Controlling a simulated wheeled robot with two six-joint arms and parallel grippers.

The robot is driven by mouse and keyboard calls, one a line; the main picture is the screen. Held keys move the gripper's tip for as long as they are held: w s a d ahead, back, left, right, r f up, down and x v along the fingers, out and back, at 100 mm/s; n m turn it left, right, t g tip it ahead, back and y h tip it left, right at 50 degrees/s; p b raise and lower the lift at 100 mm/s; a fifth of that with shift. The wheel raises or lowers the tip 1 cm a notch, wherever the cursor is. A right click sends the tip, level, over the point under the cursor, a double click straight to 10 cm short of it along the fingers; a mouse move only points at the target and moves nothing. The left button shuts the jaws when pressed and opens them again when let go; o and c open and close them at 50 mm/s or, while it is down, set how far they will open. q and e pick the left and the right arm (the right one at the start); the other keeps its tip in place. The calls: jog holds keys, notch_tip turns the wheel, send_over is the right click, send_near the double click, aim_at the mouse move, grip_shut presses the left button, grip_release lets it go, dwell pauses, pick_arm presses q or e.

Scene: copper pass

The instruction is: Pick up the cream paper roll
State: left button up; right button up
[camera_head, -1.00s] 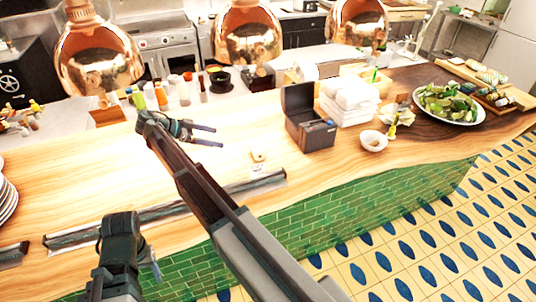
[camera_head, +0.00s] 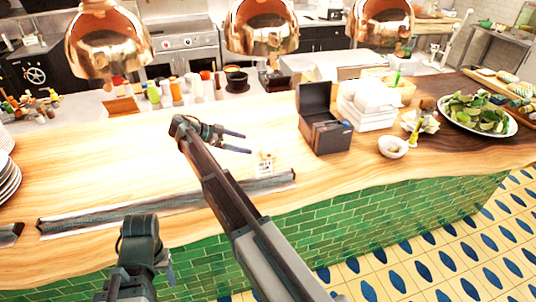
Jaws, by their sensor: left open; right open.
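A small cream object (camera_head: 265,157), which looks like the cream paper roll, sits on the wooden counter (camera_head: 90,165) with a small pale marked piece at its front. It is too small to make out fully. My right gripper (camera_head: 246,143) is just left of it in the head view, with its two dark fingers apart and pointing right towards it. The fingers are empty, and I cannot tell their exact height above the counter. My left gripper (camera_head: 168,268) is low at the left, in front of the counter, open and apart from the roll; its fingers are partly hidden.
A dark box with a raised lid (camera_head: 325,133) stands right of the roll, then stacked white containers (camera_head: 366,108), a small bowl (camera_head: 392,146) and a salad plate (camera_head: 508,128). A dark rail (camera_head: 110,220) runs along the front edge. Copper lamps (camera_head: 262,28) hang behind.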

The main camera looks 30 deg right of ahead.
aim_at(265, 146)
jog(key=b+x, duration=0.1)
jog(key=x, duration=0.3)
jog(key=shift+s+d+f+b, duration=0.1)
jog(key=shift+d+f+b, duration=0.15)
jog(key=shift+d+b, duration=0.1)
jog(key=shift+d+f, duration=0.1)
jog(key=shift+d, duration=0.3)
jog(key=b+x, duration=0.2)
jog(key=x, duration=0.3)
jog(key=shift+d, duration=0.3)
jog(key=shift+r, duration=0.25)
jog(key=c, duration=1.4)
